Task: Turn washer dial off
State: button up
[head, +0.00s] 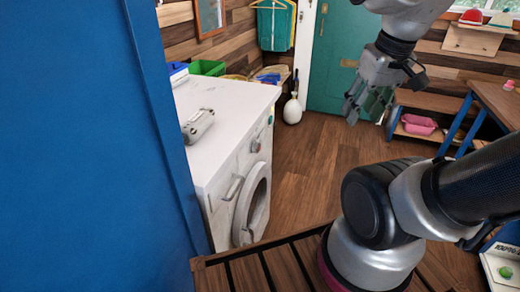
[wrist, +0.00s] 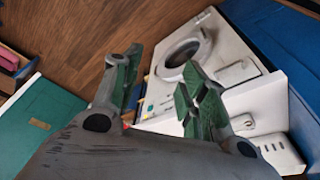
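The white washer (head: 228,112) stands left of centre in the head view, its front with the round door (head: 253,205) facing right. A small round dial (head: 255,146) sits high on that front, above the door; its setting is too small to read. My gripper (head: 364,107) hangs in the air to the right of the washer, apart from it. In the wrist view the washer (wrist: 258,98) lies tilted beyond my gripper (wrist: 163,62), whose green-padded fingers are spread with nothing between them. I cannot make out the dial clearly there.
A grey cylindrical item (head: 198,125) lies on the washer top, with a green bin (head: 207,68) behind. A blue panel (head: 80,140) fills the left. A table (head: 497,100) and a bench with a pink basket (head: 418,124) stand right. Wooden floor (head: 305,165) beside the washer is clear.

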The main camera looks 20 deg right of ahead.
jog(key=shift+o, duration=0.7)
jog(key=f+g, duration=0.1)
jog(key=d+f+m, duration=0.1)
jog(key=f, duration=0.1)
jog(key=w+f+g, duration=0.1)
jog(key=f, duration=0.1)
jog(key=shift+d+g+y, duration=0.3)
jog(key=w+a+f+m+g+y, duration=0.1)
jog(key=a+f+m+g+y, duration=0.1)
jog(key=f+m+y, duration=0.4)
jog(key=w+a+f+m+g+y, duration=0.1)
jog(key=a+f+m+g+y, duration=0.15)
jog(key=f, duration=0.55)
jog(key=m+t+y, duration=0.6)
jog(key=m+t, duration=0.5)
jog(key=m, duration=1)
send_near(259, 148)
jog(key=s+a+f, duration=0.4)
jog(key=s+a, duration=0.1)
jog(key=s, duration=0.3)
jog(key=w+d+r+m+t, duration=0.2)
jog(key=w+m+t, duration=0.3)
jog(key=w+m, duration=0.25)
jog(key=shift+n+h, duration=0.45)
jog(key=shift+n, duration=0.05)
jog(key=x, duration=0.7)
jog(key=shift+a+r, duration=0.1)
